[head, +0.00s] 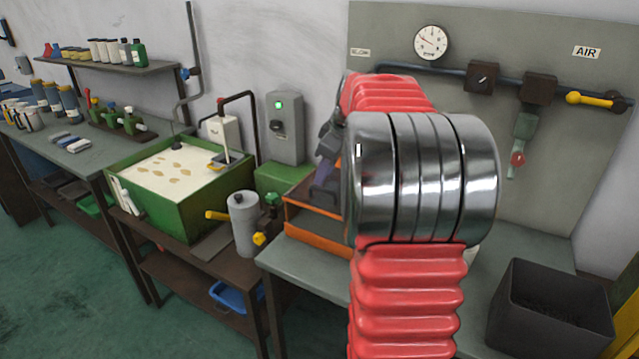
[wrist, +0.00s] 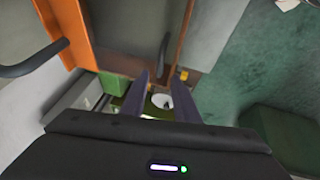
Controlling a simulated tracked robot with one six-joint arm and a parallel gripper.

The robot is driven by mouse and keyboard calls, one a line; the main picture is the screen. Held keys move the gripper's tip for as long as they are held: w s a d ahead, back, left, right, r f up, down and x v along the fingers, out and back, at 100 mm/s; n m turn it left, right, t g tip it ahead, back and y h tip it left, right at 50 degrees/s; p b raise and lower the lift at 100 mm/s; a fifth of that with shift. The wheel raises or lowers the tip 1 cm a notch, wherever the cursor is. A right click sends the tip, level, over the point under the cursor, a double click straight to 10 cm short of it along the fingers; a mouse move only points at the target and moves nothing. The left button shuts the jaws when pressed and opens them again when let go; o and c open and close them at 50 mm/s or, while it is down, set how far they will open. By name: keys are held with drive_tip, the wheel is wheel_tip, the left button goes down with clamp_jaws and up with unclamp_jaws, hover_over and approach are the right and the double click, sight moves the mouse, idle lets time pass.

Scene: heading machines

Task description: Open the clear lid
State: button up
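In the head view an orange-framed box (head: 312,232) stands on the grey bench, partly hidden behind my arm. A see-through panel, seemingly the clear lid (head: 309,194), shows above its front edge; its full outline is hidden. My gripper (head: 326,158) is mostly behind the arm, beside this box. In the wrist view its two dark fingers (wrist: 163,80) stand apart with nothing clearly between them. An orange frame (wrist: 68,32) with a dark curved handle (wrist: 38,60) is at the upper left. Another thin dark bar (wrist: 163,55) shows just beyond the fingertips. I cannot tell if it touches them.
A green tank (head: 150,215) of pale liquid and a grey canister (head: 243,222) stand left of the box. A black bin (head: 550,310) sits at the bench's right. Behind the arm is a panel with a gauge (head: 430,42) and an air pipe (head: 455,72).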

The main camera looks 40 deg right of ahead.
sight(318, 188)
drive_tip(key=shift+x, duration=2.55)
drive_tip(key=shift+c, duration=0.3)
clamp_jaws()
